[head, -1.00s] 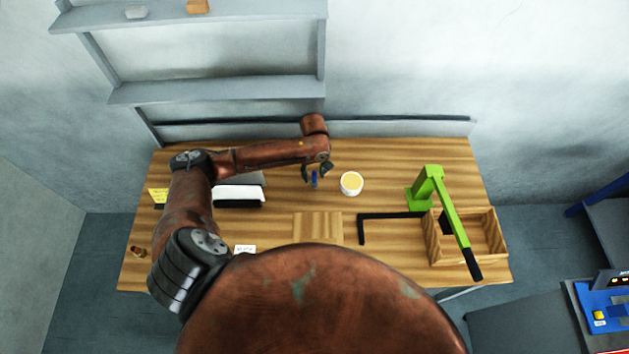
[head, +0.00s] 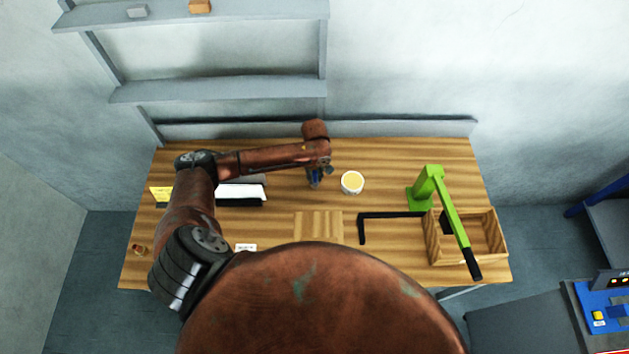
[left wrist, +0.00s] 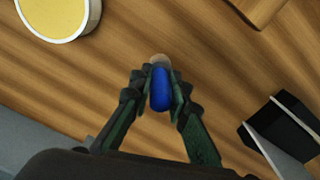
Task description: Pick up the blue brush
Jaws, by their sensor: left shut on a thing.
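The blue brush (left wrist: 160,92) is between the two fingers of my left gripper (left wrist: 156,100) in the left wrist view. The fingers are shut on it, one on each side. A pale tip shows at its far end. In the head view the brush (head: 315,180) is a small blue shape under my left gripper (head: 318,174), over the back middle of the wooden table. I cannot tell whether it touches the table. My right gripper is not in view.
A white cup with yellow contents (head: 352,182) stands just right of the brush. A black and white object (head: 240,194) lies to the left. A green lever press (head: 430,188), wooden box (head: 484,238) and black angle (head: 362,228) are further right.

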